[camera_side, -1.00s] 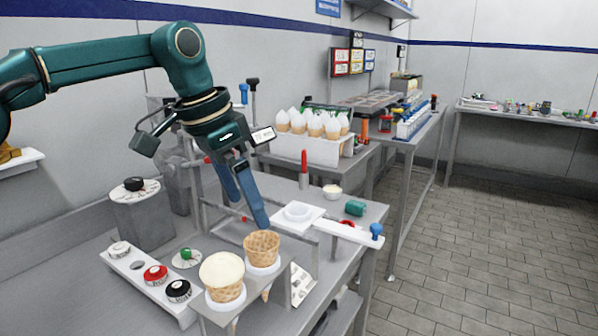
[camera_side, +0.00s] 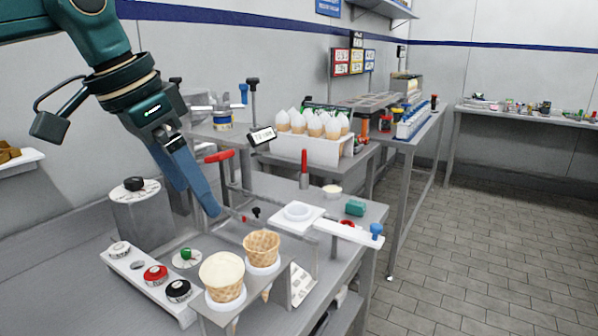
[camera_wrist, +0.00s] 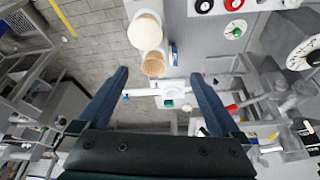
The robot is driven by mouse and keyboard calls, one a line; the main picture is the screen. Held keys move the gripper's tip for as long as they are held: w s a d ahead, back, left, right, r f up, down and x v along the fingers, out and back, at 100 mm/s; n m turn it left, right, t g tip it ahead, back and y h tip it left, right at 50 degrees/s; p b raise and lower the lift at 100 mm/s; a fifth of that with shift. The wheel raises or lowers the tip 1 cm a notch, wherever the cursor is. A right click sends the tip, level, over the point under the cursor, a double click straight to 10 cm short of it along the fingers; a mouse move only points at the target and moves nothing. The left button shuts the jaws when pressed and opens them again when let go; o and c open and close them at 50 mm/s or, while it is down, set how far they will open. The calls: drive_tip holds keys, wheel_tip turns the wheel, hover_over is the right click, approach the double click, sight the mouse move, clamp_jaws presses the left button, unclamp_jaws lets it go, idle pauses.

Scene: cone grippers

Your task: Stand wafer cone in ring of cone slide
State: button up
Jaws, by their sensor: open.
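The wafer cone (camera_side: 262,246) stands upright and empty in a white ring of the front metal holder; it also shows in the wrist view (camera_wrist: 153,66). Beside it a second cone (camera_side: 222,272) filled with cream stands in the other ring. The white cone slide (camera_side: 345,231) lies behind and to the right, with a blue knob; its ring (camera_side: 297,211) looks empty. My gripper (camera_side: 205,205) is open and empty, above and to the left of the wafer cone, apart from it. In the wrist view its fingers (camera_wrist: 159,75) are spread wide, with the wafer cone between and beyond them.
A white strip with several knobs (camera_side: 155,274) lies at the left front. A red-handled lever (camera_side: 217,157) and thin metal posts stand behind my gripper. A green block (camera_side: 355,208) and a small bowl (camera_side: 332,190) lie near the slide. A rack of wrapped cones (camera_side: 310,148) stands further back.

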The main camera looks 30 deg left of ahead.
drive_tip(key=s+a+f+n+t, duration=0.1)
drive_tip(key=s+a+f+n, duration=0.1)
drive_tip(key=s+f, duration=0.8)
drive_tip(key=shift+s+a+f+n+y, duration=0.15)
drive_tip(key=shift+s+f+n+y, duration=0.2)
drive_tip(key=shift+s, duration=0.75)
